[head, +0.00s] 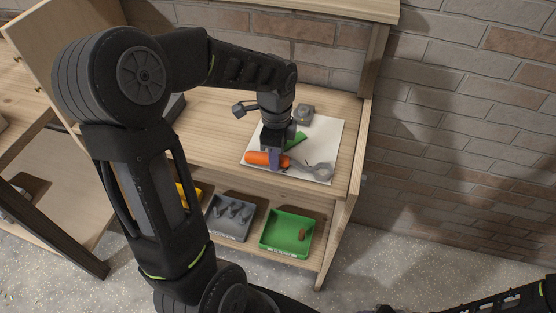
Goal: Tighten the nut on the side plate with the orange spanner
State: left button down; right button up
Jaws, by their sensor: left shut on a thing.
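The orange spanner (258,158) lies low over a white board (333,135) on the wooden bench. Its orange handle is on the left and its grey metal ring end (321,171) points right. My left gripper (275,160) comes down from above and is shut on the orange handle. A green piece (298,139) shows just behind the gripper. A small grey block (304,113) sits at the back of the board. I cannot make out the nut or tell which part is the side plate. My right gripper is not in view; only part of that arm shows at the lower right.
On the shelf below are a green tray (289,233) with a small brown piece, a grey tray (229,217) with several grey parts, and a partly hidden yellow tray (188,194). A brick wall (460,110) stands behind. The bench's left part looks mostly clear.

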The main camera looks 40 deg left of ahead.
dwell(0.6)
pick_arm(q)
notch_tip(320, 180, up, 10)
jog(key=shift+b, duration=0.35)
dwell(0.9)
